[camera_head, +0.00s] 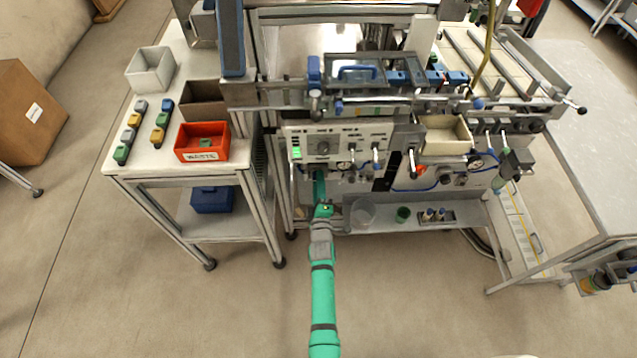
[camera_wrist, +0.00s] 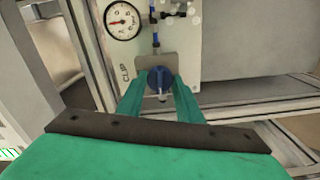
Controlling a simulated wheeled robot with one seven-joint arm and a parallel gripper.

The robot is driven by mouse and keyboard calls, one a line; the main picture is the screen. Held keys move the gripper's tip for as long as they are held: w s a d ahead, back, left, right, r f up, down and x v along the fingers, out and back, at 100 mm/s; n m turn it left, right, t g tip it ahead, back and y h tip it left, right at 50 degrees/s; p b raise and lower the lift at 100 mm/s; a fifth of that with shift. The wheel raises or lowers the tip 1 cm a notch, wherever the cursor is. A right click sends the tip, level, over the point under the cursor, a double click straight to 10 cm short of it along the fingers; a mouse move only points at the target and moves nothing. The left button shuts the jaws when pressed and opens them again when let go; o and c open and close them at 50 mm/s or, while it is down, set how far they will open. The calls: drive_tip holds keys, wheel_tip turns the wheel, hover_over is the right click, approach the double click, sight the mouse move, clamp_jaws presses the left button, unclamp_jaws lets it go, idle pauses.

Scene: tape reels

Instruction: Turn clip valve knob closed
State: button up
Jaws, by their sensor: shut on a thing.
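The clip valve knob (camera_wrist: 160,79) is dark blue and round, set on a metal plate beside the vertical "CLIP" label in the wrist view. My gripper (camera_wrist: 159,92) has its two green fingers on either side of the knob and is shut on it. In the head view my green arm reaches up to the lower left of the machine front, where my gripper (camera_head: 319,178) is partly hidden. The knob cannot be made out there.
A pressure gauge (camera_wrist: 122,21) and blue tubing sit above the knob. A side table (camera_head: 150,178) with a red waste bin (camera_head: 202,142) stands left.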

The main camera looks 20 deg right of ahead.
drive_tip(key=shift+s+f+n, duration=0.1)
drive_tip(key=shift+n, duration=0.4)
drive_tip(key=o, duration=1)
drive_tip(key=shift+o, duration=0.2)
drive_tip(key=shift+s, duration=0.1)
drive_tip(key=v, duration=1)
drive_tip(key=shift+s, duration=0.3)
